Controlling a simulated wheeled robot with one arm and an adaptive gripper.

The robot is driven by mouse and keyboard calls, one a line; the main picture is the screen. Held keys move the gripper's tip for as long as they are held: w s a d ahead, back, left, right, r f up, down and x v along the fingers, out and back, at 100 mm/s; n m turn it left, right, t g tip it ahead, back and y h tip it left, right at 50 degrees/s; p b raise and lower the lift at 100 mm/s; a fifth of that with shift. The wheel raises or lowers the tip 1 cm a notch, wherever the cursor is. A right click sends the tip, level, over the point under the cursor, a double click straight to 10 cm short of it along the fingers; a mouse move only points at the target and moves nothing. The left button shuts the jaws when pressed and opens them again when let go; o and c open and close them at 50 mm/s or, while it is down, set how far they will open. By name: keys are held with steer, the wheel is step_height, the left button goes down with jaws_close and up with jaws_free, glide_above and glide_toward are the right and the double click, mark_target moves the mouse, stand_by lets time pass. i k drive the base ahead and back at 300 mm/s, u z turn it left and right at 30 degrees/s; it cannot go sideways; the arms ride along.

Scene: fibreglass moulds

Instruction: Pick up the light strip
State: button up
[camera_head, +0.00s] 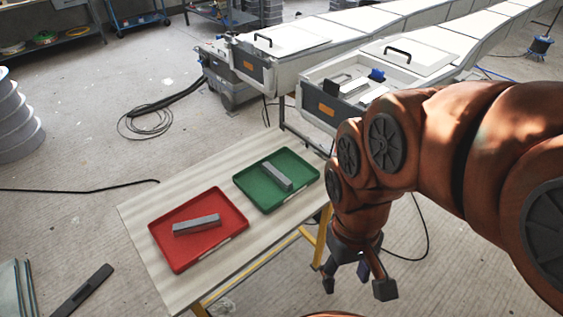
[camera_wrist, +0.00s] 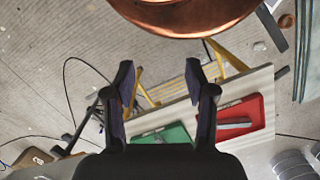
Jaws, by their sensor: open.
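Two grey bar-shaped strips lie in trays on a table. One strip (camera_head: 196,224) lies in the red tray (camera_head: 180,258), and the other strip (camera_head: 277,176) lies in the green tray (camera_head: 253,199). I cannot tell from their looks which is the light strip. My gripper (camera_head: 357,287) is open and empty, pointing down beyond the table's right edge, apart from both trays. In the wrist view its fingers (camera_wrist: 160,80) are spread. There the red tray's strip (camera_wrist: 234,125) shows at the right; the green tray (camera_wrist: 172,134) is partly hidden behind my gripper.
The pale table (camera_head: 140,222) has yellow legs (camera_head: 321,236) close to my gripper. White mould units (camera_head: 395,58) stand behind it, with small parts on the nearest one. Black cables (camera_head: 150,122) lie on the floor. A grey ribbed drum (camera_head: 15,125) stands at the left.

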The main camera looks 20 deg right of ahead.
mark_target(287, 185)
steer(key=k, duration=1.2)
steer(key=u, duration=0.7)
steer(key=i, duration=1.2)
steer(key=u, duration=0.15)
